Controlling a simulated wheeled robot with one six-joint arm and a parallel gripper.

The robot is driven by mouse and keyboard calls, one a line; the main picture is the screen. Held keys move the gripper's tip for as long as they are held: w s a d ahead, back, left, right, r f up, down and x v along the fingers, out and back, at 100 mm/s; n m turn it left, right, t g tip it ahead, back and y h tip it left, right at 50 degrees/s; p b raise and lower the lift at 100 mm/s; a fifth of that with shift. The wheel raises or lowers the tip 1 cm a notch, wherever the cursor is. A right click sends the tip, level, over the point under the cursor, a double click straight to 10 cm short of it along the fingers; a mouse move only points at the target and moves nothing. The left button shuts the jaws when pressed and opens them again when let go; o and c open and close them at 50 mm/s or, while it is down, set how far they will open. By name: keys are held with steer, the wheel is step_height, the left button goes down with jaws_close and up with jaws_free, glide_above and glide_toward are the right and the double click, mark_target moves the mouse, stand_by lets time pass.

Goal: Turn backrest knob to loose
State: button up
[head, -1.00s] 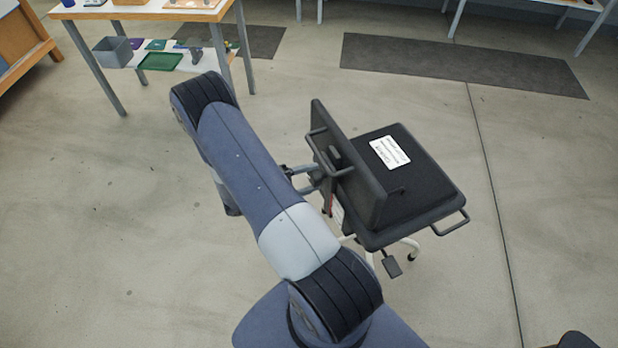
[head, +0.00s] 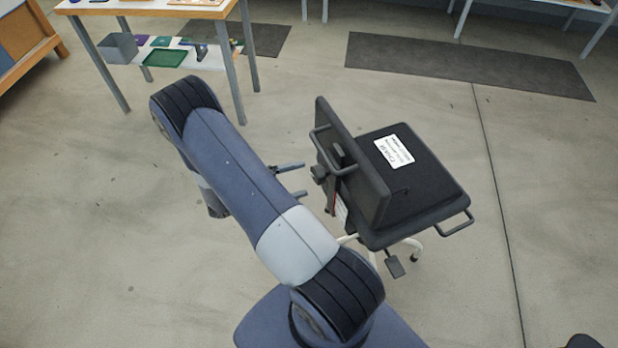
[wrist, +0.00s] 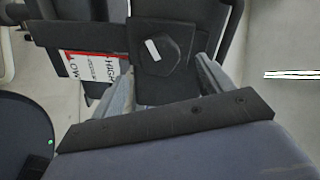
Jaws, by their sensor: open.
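The chair's black backrest (head: 352,160) stands upright, its rear facing left in the head view. The dark backrest knob (head: 319,172) sticks out from that rear side. In the wrist view the knob (wrist: 160,58) looks many-sided, with a short, tilted white mark on its face. My gripper (head: 304,179) is open and empty, its fingertips a little left of the knob and apart from it. In the wrist view the fingers of my gripper (wrist: 165,66) stand to either side of the knob. No setting words for the knob are readable.
A red and white label (wrist: 92,66) reading HIGH and LOW sits left of the knob. A wire handle (head: 325,141) juts from the backrest near it. The seat (head: 425,180) carries a white label. A workbench (head: 160,10) stands back left. The floor left of the chair is clear.

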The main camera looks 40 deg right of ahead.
mark_target(314, 176)
steer(key=v, duration=0.6)
steer(key=shift+b, duration=0.4)
steer(key=shift+d, duration=0.1)
steer(key=p+x, duration=0.2)
steer(key=x, duration=0.8)
steer(key=shift+s+d, duration=0.15)
steer(key=shift+d, duration=0.15)
steer(key=shift+a, duration=0.1)
